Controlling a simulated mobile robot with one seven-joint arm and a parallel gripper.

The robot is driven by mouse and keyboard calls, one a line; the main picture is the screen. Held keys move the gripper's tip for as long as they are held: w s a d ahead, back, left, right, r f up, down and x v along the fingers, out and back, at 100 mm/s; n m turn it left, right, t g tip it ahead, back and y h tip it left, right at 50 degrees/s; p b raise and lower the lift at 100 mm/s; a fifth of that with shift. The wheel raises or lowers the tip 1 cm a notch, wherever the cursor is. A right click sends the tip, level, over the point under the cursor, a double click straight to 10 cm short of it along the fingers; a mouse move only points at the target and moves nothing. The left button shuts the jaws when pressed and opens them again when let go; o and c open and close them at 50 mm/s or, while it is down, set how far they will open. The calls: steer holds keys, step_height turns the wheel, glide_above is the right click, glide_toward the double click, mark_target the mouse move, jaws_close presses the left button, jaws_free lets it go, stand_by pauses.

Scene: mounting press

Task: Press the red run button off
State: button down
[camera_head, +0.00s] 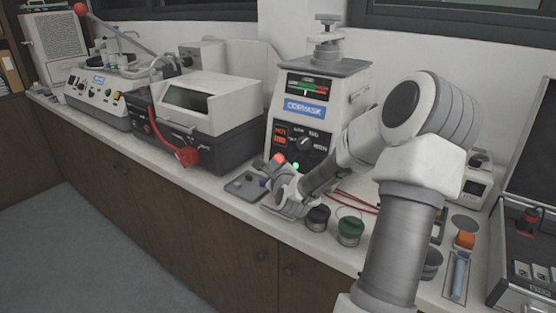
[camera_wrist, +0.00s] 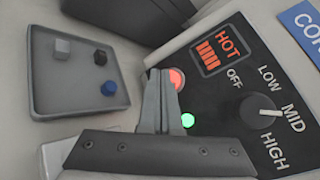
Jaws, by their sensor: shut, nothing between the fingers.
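The mounting press (camera_head: 318,75) stands upright on the bench with a dark control panel on its front. The red run button (camera_wrist: 178,77) glows at the panel's edge in the wrist view and is partly hidden by my fingers. It also shows as a red spot in the head view (camera_head: 279,158). My gripper (camera_wrist: 163,72) is shut and empty, its tips over the left side of the button. I cannot tell whether they touch it. A green light (camera_wrist: 187,120) is lit just below the button. The gripper also shows low in front of the press in the head view (camera_head: 277,176).
A grey tray (camera_wrist: 45,98) with small blocks lies left of my fingers. A selector knob (camera_wrist: 260,108) sits on the panel to the right. Black (camera_head: 318,217) and green (camera_head: 350,230) jars stand close to my arm. A boxy machine (camera_head: 215,97) is further left.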

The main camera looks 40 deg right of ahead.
stand_by(0.5)
steer(key=shift+w+d+f, duration=0.1)
steer(key=shift+d+f, duration=0.05)
steer(key=shift+d, duration=0.25)
steer(key=shift+a, duration=0.35)
stand_by(0.3)
steer(key=shift+s+a+r+p, duration=0.2)
steer(key=shift+s+a, duration=0.15)
steer(key=shift+a, duration=0.6)
steer(key=shift+s+a+r+p, duration=0.1)
steer(key=shift+s+a+r, duration=0.25)
steer(key=shift+a, duration=0.6)
steer(key=shift+s+a+r+p, duration=0.15)
steer(key=shift+s+a, duration=0.25)
steer(key=shift+a, duration=0.55)
